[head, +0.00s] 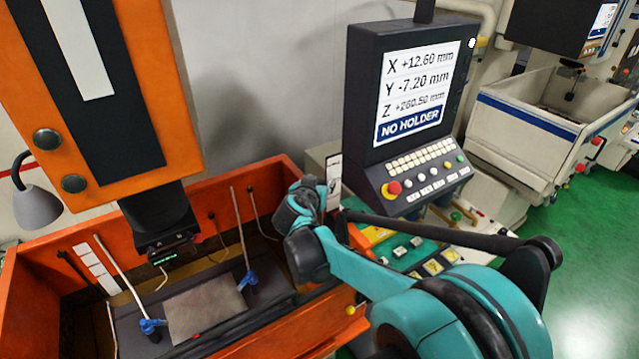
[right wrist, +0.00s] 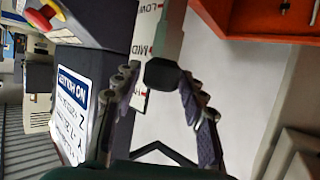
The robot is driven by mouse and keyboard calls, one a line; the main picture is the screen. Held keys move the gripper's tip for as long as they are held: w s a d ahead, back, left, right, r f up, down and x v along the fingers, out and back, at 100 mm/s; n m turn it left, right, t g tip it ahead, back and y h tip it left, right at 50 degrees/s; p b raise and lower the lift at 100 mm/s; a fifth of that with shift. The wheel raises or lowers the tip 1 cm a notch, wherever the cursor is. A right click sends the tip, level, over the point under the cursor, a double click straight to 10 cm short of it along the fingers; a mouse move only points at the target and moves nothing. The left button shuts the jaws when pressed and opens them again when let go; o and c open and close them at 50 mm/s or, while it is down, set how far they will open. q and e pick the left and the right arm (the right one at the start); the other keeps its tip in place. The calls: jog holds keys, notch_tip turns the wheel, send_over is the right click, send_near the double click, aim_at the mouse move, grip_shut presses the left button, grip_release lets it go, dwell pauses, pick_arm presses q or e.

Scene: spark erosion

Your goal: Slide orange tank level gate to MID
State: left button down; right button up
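The orange tank (head: 270,177) stands at the left in the head view. At its right end, a white level scale (head: 333,182) rises beside my right gripper. A dark gate knob (right wrist: 162,73) sits against the scale near MID. My right gripper (right wrist: 159,80) has its fingers spread on either side of the knob, with a gap visible on the left. In the head view the gripper (head: 308,200) largely hides the knob. My left gripper is out of view.
A control console (head: 405,175) with a screen reading NO HOLDER stands right behind the gripper. The machine head (head: 165,225) hangs over the tank's work plate (head: 205,310). Thin rods and blue clamps (head: 250,281) stand inside. Green floor lies open at the right.

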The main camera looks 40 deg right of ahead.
jog(key=shift+a, duration=0.1)
jog(key=v, duration=1.2)
dwell(0.4)
